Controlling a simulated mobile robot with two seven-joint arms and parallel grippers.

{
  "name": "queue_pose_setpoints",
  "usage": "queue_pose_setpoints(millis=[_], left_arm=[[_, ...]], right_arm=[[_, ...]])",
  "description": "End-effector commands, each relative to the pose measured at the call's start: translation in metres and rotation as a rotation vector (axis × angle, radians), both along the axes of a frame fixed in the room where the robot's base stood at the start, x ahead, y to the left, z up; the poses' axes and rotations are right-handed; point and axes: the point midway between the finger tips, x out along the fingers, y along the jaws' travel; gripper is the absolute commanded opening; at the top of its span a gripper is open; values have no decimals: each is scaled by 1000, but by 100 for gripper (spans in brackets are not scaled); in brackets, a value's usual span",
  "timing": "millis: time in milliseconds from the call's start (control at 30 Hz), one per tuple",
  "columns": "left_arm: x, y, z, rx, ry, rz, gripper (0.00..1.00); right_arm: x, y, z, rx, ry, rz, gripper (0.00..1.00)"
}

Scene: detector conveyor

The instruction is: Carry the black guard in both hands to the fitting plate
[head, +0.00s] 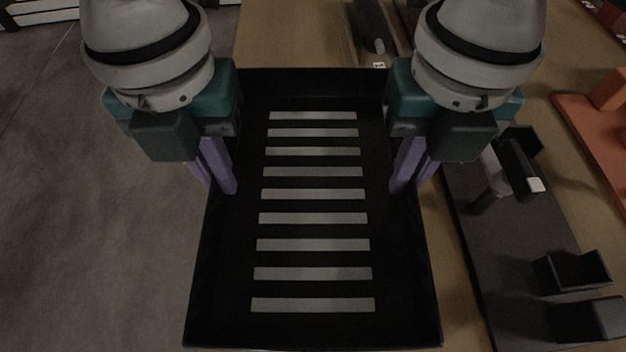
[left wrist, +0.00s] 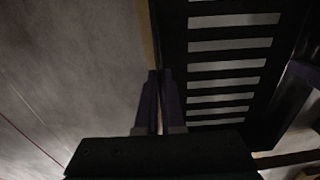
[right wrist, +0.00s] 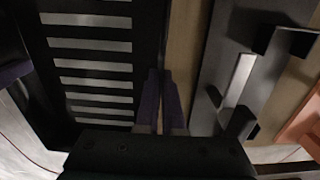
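The black guard (head: 322,331) is a large shallow black frame with raised side walls and a row of slots. It fills the middle of the head view, and the floor and table edge lie under it. My left gripper (head: 218,187) is shut on its left wall, one purple finger on each side. My right gripper (head: 408,187) is shut on its right wall in the same way. Both wrist views show the fingers close together at the guard's edges. A dark grey plate (head: 462,205) with upright black brackets, seemingly the fitting plate, lies to the right on the table.
The wooden table (head: 290,35) runs behind and to the right of the guard. A dark long object (head: 373,25) lies between my arms. An orange part (head: 592,125) sits at the far right. Open grey floor (head: 80,230) is at the left.

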Motion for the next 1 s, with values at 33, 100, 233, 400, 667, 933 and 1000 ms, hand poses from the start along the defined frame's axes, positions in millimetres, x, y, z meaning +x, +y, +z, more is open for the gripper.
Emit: queue_pose_setpoints(millis=[33, 100, 233, 400, 667, 933, 1000], left_arm=[[0, 0, 0, 0, 0, 0, 0], [0, 0, 0, 0, 0, 0, 0], [0, 0, 0, 0, 0, 0, 0], [0, 0, 0, 0, 0, 0, 0], [1, 0, 6, -2, -2, 0, 0], [1, 0, 30, -2, -2, 0, 0], [1, 0, 38, -2, -2, 0, 0]], right_arm=[[0, 0, 0, 0, 0, 0, 0], [0, 0, 0, 0, 0, 0, 0], [0, 0, 0, 0, 0, 0, 0], [0, 0, 0, 0, 0, 0, 0], [1, 0, 6, 2, -2, 0, 0], [1, 0, 30, 2, -2, 0, 0], [1, 0, 38, 2, -2, 0, 0]])
